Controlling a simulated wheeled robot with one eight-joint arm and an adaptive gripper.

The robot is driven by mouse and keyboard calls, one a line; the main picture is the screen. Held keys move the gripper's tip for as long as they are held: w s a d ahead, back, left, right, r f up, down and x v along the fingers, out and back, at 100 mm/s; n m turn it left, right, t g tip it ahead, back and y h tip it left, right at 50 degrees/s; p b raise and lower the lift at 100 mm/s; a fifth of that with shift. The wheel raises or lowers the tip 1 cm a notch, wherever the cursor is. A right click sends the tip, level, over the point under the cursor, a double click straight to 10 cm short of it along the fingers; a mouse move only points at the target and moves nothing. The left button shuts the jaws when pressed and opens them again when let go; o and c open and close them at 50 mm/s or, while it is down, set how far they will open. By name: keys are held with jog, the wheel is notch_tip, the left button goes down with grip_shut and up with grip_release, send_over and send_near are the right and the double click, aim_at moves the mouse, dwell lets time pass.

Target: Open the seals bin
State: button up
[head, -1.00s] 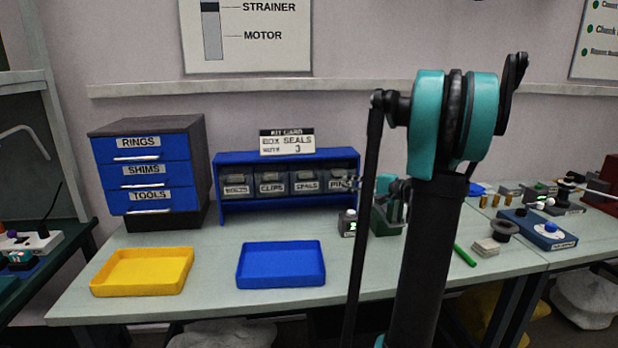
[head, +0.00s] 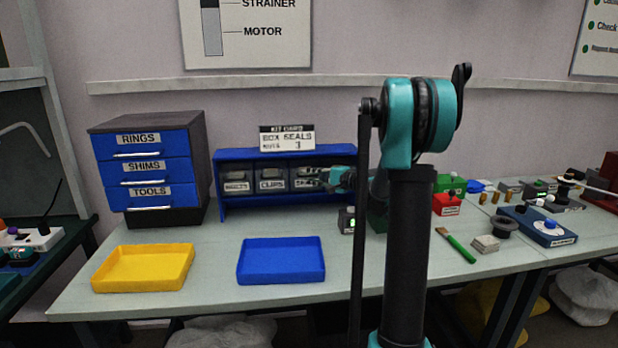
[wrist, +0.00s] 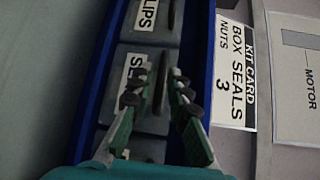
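The seals bin (head: 300,172) is a grey bin in the blue rack (head: 217,190), right of the clips bin (head: 270,174). My gripper (head: 322,178) is in front of it and covers part of its label. In the wrist view the seals bin (wrist: 150,62) shows a white label and a dark raised handle (wrist: 160,88). My gripper (wrist: 160,82) is open, with one green finger on each side of that handle. Whether the fingers touch it I cannot tell. The bin looks closed.
The bolts bin (head: 236,178) is at the rack's left end. A kit card (head: 287,138) stands on top of the rack. A blue tray (head: 281,279) and a yellow tray (head: 142,287) lie in front. A drawer cabinet (head: 160,150) stands at left.

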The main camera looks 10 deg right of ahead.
jog(key=shift+w+a, duration=0.2)
jog(key=shift+a, duration=0.05)
jog(key=shift+c, duration=0.5)
grip_shut()
jog(key=shift+s+f, duration=0.1)
jog(key=shift+s+f+n+t+y, duration=0.4)
jog(key=shift+s+f+n, duration=0.15)
jog(key=shift+s+f, duration=0.55)
jog(key=shift+s+f+n+t+y, duration=0.4)
jog(key=shift+s+f+n, duration=0.25)
jog(key=shift+f, duration=0.6)
jog(key=shift+s+f, duration=0.15)
jog(key=shift+f, duration=0.05)
